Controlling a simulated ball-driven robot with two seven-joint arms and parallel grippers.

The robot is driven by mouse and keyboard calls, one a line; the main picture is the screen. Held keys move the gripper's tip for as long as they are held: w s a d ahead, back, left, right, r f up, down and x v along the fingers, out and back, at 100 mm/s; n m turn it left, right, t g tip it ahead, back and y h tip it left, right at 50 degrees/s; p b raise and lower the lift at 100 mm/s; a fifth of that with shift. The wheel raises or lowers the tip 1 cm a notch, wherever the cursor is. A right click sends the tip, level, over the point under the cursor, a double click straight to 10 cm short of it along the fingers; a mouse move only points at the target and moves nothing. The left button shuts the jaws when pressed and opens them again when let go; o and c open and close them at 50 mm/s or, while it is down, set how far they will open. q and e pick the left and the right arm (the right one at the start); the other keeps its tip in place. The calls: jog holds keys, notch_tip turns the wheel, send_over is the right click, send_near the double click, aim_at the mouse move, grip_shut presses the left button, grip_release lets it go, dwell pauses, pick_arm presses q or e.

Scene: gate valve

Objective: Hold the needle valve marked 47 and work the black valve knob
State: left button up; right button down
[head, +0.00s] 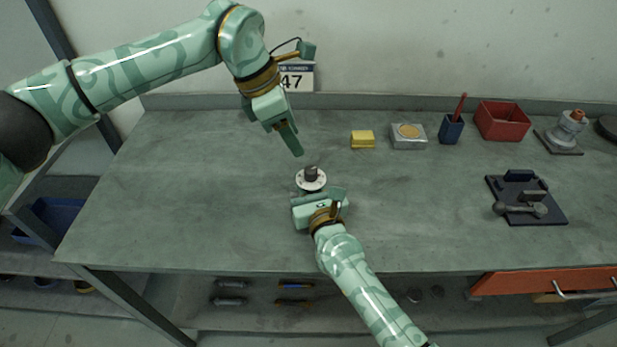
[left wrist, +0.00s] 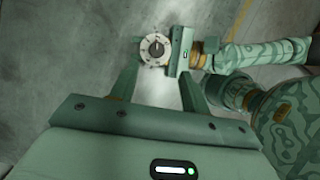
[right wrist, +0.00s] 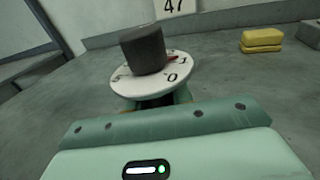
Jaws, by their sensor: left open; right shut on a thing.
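The needle valve has a round white dial (head: 301,182) with a black knob (head: 311,173) on top. My right gripper (head: 319,197) is shut on the valve's body below the dial; the body is mostly hidden. My left gripper (head: 289,141) is open and empty, above and behind the valve. In the left wrist view, the dial (left wrist: 146,51) lies beyond the open fingers. The number 47 (head: 292,81) is on a wall sign behind the bench.
On the grey bench (head: 190,200) stand a yellow block (head: 362,139), a metal box (head: 408,140), a blue cup (head: 451,130), a red bin (head: 502,120), a grey fitting (head: 566,130) and a dark fixture plate (head: 540,190). The bench's left side is clear.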

pick_arm(q)
jog(key=s+d+f+n+g+h, duration=0.1)
jog(key=s+d+f+n+h, duration=0.1)
jog(key=s+d+f+h, duration=0.1)
jog(key=m+t+h, duration=0.6)
jog(key=m+t, duration=0.7)
jog(key=m, duration=1.9)
send_near(306, 174)
jog(key=x, duration=1.1)
jog(key=shift+w+d, duration=0.15)
jog(key=shift+w, duration=0.05)
jog(key=c, duration=1)
